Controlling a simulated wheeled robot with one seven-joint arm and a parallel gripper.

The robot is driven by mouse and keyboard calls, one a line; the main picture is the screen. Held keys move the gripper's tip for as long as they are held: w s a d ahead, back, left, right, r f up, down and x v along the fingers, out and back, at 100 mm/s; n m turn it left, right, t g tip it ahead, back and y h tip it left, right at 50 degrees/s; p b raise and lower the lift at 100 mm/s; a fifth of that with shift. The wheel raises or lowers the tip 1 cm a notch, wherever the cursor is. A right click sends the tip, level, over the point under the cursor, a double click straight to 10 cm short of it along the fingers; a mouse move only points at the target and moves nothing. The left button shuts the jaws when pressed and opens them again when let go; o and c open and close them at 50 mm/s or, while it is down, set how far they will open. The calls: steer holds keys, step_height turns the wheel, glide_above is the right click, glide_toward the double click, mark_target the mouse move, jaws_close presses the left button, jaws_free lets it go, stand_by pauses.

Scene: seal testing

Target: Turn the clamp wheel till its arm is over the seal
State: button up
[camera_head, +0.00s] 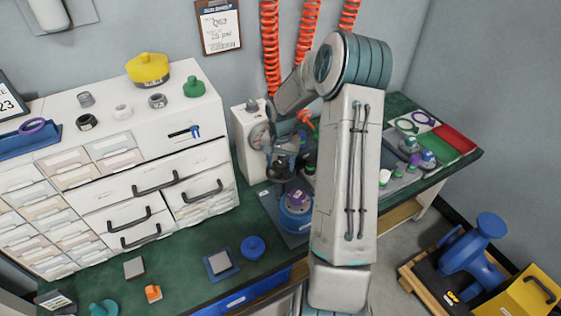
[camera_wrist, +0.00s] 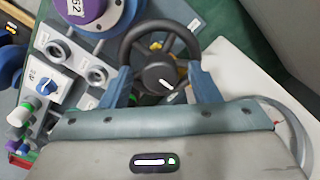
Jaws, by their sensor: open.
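The clamp wheel (camera_wrist: 128,45) is a black spoked handwheel with a round hub in the wrist view. My gripper (camera_wrist: 160,72) is open, with its two blue fingers at the near side of the wheel, one on each side of the hub. I cannot tell whether they touch the rim. In the head view my gripper (camera_head: 285,148) is by the dark wheel (camera_head: 280,171). A purple round part (camera_head: 297,197), perhaps the seal, sits on a blue round base (camera_head: 294,218). It also shows in the wrist view (camera_wrist: 82,10), marked 52. I cannot make out the clamp's arm.
A white box with a gauge (camera_head: 249,140) stands left of my gripper. White drawers (camera_head: 135,170) stand further left. A panel with a blue knob (camera_wrist: 47,88) lies left in the wrist view. A blue round part (camera_head: 253,248) lies on the green bench (camera_head: 185,288).

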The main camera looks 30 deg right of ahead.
jaws_close()
